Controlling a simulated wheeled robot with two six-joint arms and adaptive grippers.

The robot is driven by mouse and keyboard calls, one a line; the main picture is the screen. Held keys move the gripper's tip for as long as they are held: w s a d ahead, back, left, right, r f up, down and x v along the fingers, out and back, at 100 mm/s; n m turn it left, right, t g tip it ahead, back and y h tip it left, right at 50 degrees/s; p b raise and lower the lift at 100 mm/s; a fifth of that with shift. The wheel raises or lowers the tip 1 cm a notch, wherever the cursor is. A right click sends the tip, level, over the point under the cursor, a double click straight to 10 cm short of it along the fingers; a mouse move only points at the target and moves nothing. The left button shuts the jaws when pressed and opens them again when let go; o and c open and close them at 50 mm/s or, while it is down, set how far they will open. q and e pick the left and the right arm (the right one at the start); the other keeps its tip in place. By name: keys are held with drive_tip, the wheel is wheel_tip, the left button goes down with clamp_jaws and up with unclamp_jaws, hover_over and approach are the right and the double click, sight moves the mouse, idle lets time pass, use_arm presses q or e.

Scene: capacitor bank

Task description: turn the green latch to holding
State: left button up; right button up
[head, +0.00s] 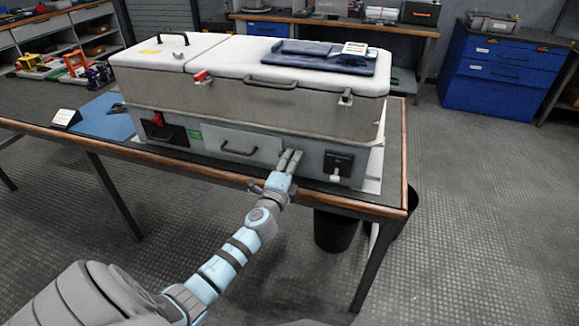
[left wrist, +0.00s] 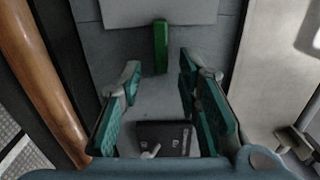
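The green latch (left wrist: 161,47) shows in the left wrist view as a narrow green bar at the edge of a pale drawer front. In the head view I cannot pick it out; my left gripper seems to cover that spot. My left gripper (head: 290,160) is at the lower front of the capacitor bank (head: 255,115), right of the drawer (head: 240,146). In the left wrist view its fingers (left wrist: 160,100) are apart with nothing between them. The bar lies beyond the fingertips, and I see no contact. My right gripper is not in view.
A black box (head: 338,164) with a pale lever sits right of my gripper; it shows in the left wrist view too (left wrist: 165,138). A red-handled black unit (head: 165,132) and green label (head: 195,134) are left of the drawer. A blue tray (head: 325,57) lies on the lid.

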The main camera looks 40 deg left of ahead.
use_arm(q)
drive_tip(key=v, duration=1.1)
drive_tip(key=shift+s+d, duration=0.15)
drive_tip(key=shift+s, duration=0.2)
drive_tip(key=s+f+n+g+h+p, duration=0.15)
drive_tip(key=s+f+n+g, duration=0.35)
drive_tip(key=f, duration=0.8)
drive_tip(key=s+f+n+g+h+p, duration=0.1)
drive_tip(key=s+f+n+g+p, duration=0.15)
drive_tip(key=s+f, duration=0.75)
drive_tip(key=s+d+f+n+g+h+p, duration=0.1)
drive_tip(key=s+d+f+n+g+p, duration=0.3)
drive_tip(key=s+f, duration=0.75)
drive_tip(key=s+d+n+g+h+p, duration=0.1)
drive_tip(key=s+d+n+g+p, duration=0.2)
drive_tip(key=s, duration=1)
drive_tip(key=d+g+p, duration=0.1)
drive_tip(key=d, duration=0.1)
drive_tip(key=shift+d, duration=0.25)
